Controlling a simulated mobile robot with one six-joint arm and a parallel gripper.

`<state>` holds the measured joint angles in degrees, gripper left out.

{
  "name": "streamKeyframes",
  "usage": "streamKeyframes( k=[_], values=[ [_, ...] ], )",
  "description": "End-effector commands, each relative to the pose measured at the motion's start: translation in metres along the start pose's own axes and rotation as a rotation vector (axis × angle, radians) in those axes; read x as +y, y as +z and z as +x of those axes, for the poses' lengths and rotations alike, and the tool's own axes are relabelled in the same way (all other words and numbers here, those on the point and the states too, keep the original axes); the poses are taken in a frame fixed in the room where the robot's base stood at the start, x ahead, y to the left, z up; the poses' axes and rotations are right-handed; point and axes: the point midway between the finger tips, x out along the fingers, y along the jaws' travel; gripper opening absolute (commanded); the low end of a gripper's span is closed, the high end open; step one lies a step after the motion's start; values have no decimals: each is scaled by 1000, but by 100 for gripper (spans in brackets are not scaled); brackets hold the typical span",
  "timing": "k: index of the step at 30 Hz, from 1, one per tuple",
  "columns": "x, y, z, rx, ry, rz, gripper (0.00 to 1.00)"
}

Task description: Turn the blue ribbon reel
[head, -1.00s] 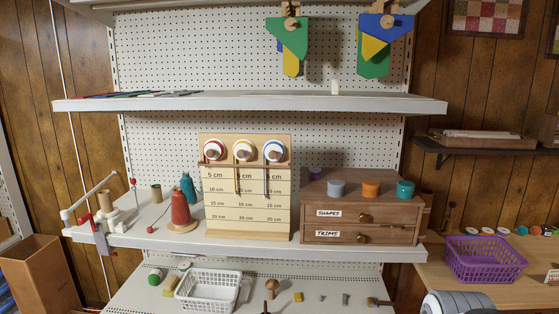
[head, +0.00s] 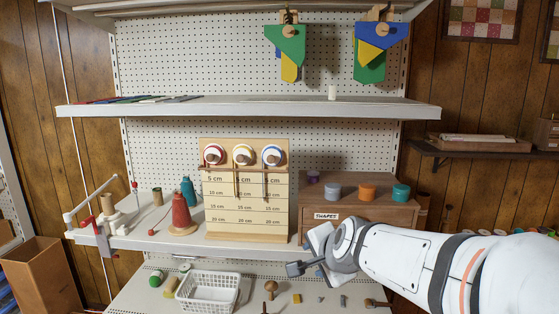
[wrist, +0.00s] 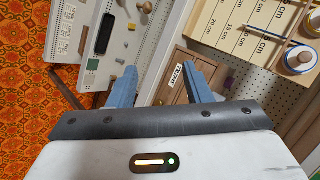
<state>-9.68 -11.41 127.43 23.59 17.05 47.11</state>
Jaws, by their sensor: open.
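The blue ribbon reel (head: 272,155) is a white disc with a blue rim and a wooden knob, rightmost of three reels at the top of a wooden measuring board (head: 248,232). A blue ribbon hangs from it over the cm marks. In the wrist view the blue reel (wrist: 299,60) is at the right edge. My gripper (head: 302,255) is in front of the shelf edge, below and to the right of the reel and well apart from it. In the wrist view its two blue-grey fingers (wrist: 162,78) are spread with nothing between them.
A wooden drawer cabinet (head: 400,213) with several small coloured pots stands right of the board; my arm hides its lower part. A red thread cone (head: 181,213) stands left of the board. The upper shelf (head: 250,106) overhangs the reels. A white basket (head: 208,291) is below.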

Motion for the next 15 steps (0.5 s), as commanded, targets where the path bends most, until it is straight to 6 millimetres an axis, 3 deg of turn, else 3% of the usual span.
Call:
streamKeyframes(
  k=[1,7,10,15],
  values=[
    [-35,0,12,14,-80,155,45],
    [-149,-3,45,-3,-418,835,45],
    [-189,-5,56,-40,-570,1165,45],
    [-228,-5,68,-127,-773,1590,45]
  ],
)
